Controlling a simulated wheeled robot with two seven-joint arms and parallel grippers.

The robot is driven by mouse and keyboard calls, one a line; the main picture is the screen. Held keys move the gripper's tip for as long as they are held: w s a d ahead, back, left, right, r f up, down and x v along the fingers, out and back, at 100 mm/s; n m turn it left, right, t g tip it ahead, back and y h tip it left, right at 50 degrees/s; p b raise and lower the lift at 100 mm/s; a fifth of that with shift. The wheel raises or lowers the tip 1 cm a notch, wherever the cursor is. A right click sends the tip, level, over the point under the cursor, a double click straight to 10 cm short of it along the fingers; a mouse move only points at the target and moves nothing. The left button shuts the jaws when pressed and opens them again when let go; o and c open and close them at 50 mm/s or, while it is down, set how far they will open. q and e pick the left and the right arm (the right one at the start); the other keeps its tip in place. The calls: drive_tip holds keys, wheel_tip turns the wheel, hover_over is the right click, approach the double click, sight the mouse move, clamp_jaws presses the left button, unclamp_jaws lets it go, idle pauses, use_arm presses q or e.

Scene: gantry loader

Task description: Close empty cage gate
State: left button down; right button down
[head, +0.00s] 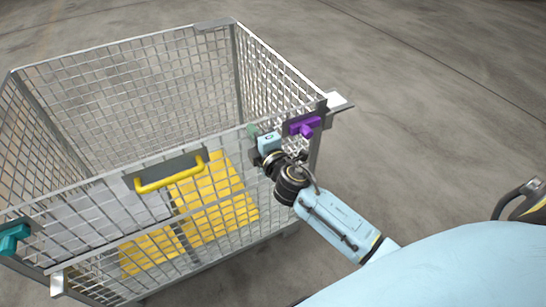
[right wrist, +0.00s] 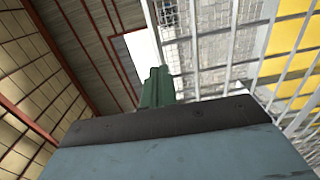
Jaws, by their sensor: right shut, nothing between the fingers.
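A grey wire-mesh cage (head: 120,44) stands at the left in the head view. Its front gate (head: 100,195) with a yellow handle (head: 170,178) stands upright across the front. A purple latch (head: 303,125) is at the right front corner and a teal latch (head: 12,238) at the left one. I cannot tell if either is engaged. My right gripper (head: 252,131) is at the gate's top right, just left of the purple latch, shut and empty. Its green fingers (right wrist: 157,88) show together in the right wrist view, beside the mesh (right wrist: 225,50); contact is unclear. My left gripper is out of view.
Inside the cage, yellow panels (head: 215,185) show through the mesh; no load is seen. A small light plate (head: 340,101) juts out at the right front corner. The concrete floor (head: 430,110) right of the cage is clear.

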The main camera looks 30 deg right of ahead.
drive_tip(key=s, duration=1.3)
drive_tip(key=shift+a, duration=0.25)
drive_tip(key=s+d+f+m+g, duration=0.1)
drive_tip(key=s+f+m+g, duration=0.3)
drive_tip(key=f, duration=1.1)
drive_tip(key=s+d+f+m+g, duration=0.15)
drive_tip(key=s+f+g, duration=0.35)
drive_tip(key=f, duration=1)
drive_tip(key=s+f+m+g, duration=0.2)
drive_tip(key=s+f, duration=0.3)
drive_tip(key=s, duration=0.5)
drive_tip(key=s+d+f+m+g, duration=0.1)
drive_tip(key=s+f+m+g, duration=0.2)
drive_tip(key=s+f, duration=0.3)
drive_tip(key=s+d+f+m+g, duration=0.1)
drive_tip(key=s+f+m, duration=0.3)
drive_tip(key=s, duration=1)
wheel_tip(320, 180, down, 2)
drive_tip(key=shift+s+d+f+g, duration=0.2)
drive_tip(key=shift+f+g, duration=0.05)
drive_tip(key=shift+g, duration=0.55)
drive_tip(key=shift+m, duration=0.25)
